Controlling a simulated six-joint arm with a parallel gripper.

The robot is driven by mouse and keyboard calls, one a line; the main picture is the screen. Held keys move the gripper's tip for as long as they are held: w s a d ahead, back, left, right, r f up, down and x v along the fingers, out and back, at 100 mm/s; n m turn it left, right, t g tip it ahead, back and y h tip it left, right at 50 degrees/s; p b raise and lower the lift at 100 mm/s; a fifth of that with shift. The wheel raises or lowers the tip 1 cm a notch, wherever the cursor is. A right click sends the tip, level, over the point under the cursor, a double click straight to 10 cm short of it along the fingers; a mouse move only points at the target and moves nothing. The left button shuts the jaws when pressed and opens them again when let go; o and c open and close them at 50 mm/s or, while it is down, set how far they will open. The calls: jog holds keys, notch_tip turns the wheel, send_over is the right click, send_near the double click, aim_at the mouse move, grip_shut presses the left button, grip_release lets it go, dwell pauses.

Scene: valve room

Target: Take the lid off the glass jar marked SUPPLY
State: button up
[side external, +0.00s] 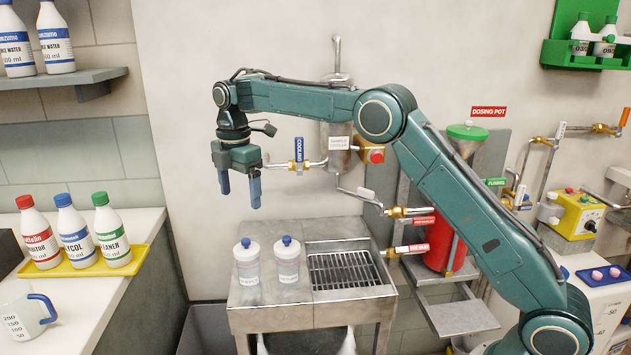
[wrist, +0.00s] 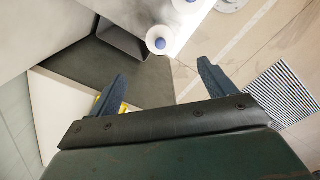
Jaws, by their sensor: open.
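Two pale jars stand upright side by side on the metal stand (side external: 262,312), a left jar (side external: 248,272) and a right jar (side external: 288,268). Each has a white lid with a blue knob, the left lid (side external: 246,249) and the right lid (side external: 287,246). Both have labels too small to read, so I cannot tell which is SUPPLY. My gripper (side external: 240,198) is open and empty, fingers down, in the air above the left jar and apart from it. In the wrist view, one blue-knobbed lid (wrist: 159,42) shows beyond my open fingers (wrist: 163,68), with another at the top edge.
A drain grate (side external: 345,269) is right of the jars. A yellow tray (side external: 85,267) with several bottles and a measuring jug (side external: 24,318) stand on the left counter. A sample cooler (side external: 340,150) with pipes and valves is on the wall behind. The air around the lids is clear.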

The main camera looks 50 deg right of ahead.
send_over(245, 239)
jog(key=shift+f, duration=3.95)
jog(key=shift+s+f, duration=0.1)
jog(key=shift+f, duration=2.5)
jog(key=c, duration=1.1)
